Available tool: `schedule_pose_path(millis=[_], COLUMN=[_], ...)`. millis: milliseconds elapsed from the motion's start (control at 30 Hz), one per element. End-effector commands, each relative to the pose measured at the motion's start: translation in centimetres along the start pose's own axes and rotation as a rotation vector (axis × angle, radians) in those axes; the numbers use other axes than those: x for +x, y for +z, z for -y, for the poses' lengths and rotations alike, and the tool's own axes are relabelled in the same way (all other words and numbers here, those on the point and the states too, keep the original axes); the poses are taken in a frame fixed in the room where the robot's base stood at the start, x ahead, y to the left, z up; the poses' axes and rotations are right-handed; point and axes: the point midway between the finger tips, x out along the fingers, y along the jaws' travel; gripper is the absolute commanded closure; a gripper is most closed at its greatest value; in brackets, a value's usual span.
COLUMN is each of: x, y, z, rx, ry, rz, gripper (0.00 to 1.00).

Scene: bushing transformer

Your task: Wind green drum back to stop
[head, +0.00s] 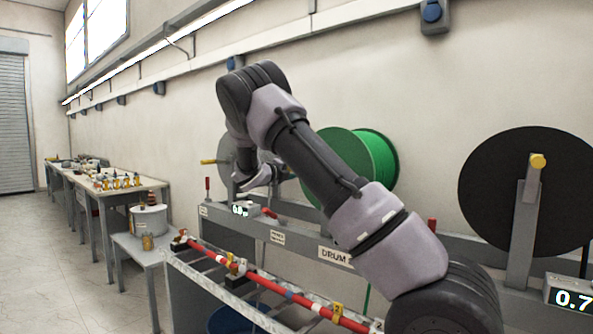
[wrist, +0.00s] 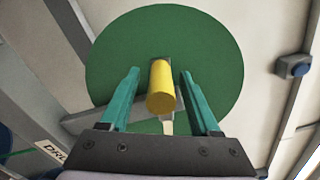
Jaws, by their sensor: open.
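The green drum (head: 378,155) stands upright on its rail in the head view, its left part hidden behind my arm. Its green face (wrist: 205,50) fills the upper middle of the wrist view. A yellow crank knob (wrist: 161,88) sticks out from that face toward the wrist camera. My gripper (wrist: 159,75) is open, with one teal finger on each side of the knob; I see a gap on both sides. In the head view my gripper (head: 262,178) shows only in part, left of the drum, and the green drum's knob is hidden there.
A black drum (head: 510,195) with a yellow knob (head: 538,160) stands to the right by a display reading 0.7. A grey drum (head: 228,155) is at the left. A rack with red rods (head: 265,283) lies in front. The floor (head: 60,265) at left is clear.

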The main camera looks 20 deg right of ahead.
Motion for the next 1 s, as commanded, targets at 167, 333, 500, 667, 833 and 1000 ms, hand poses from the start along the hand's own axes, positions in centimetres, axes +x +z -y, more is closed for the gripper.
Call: schedule_pose_path(millis=[167,333,500,667,833,1000], x=[-2.0,-5.6,-8.7,-10.3,-10.8,-10.7], y=[0.1,0.1,0.1,0.0,0.0,0.0], z=[0.0,-0.1,-0.1,-0.1,-0.1,-0.1], rx=[0.000,-0.001,0.000,-0.001,-0.001,-0.001], ry=[0.002,0.002,0.002,0.001,0.001,0.001], rz=[0.004,0.004,0.003,0.001,0.000,0.000], gripper=[0.37,0.37,0.37,0.37,0.37,0.37])
